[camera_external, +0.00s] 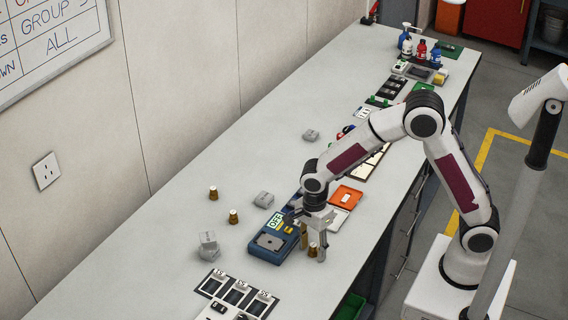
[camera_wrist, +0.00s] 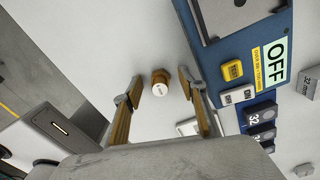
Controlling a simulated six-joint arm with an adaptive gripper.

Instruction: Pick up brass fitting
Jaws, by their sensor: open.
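A small brass fitting with a pale round top (camera_wrist: 160,84) stands on the bench between my open fingers in the wrist view. My gripper (camera_wrist: 160,88) has one finger on each side of it, with visible gaps. In the external view the fitting (camera_external: 313,249) shows at the gripper (camera_external: 314,252), low over the bench's front side, partly hidden by a finger. Two more brass fittings stand on the bench to the left, one farther back (camera_external: 213,193) and one nearer (camera_external: 233,217).
A blue device with an OFF display (camera_external: 269,243) stands close beside my gripper. Grey blocks (camera_external: 208,243) lie to the left. An orange tray (camera_external: 346,196) is behind the gripper. A labelled slotted panel (camera_external: 237,292) is at the near end. The bench's back left is mostly clear.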

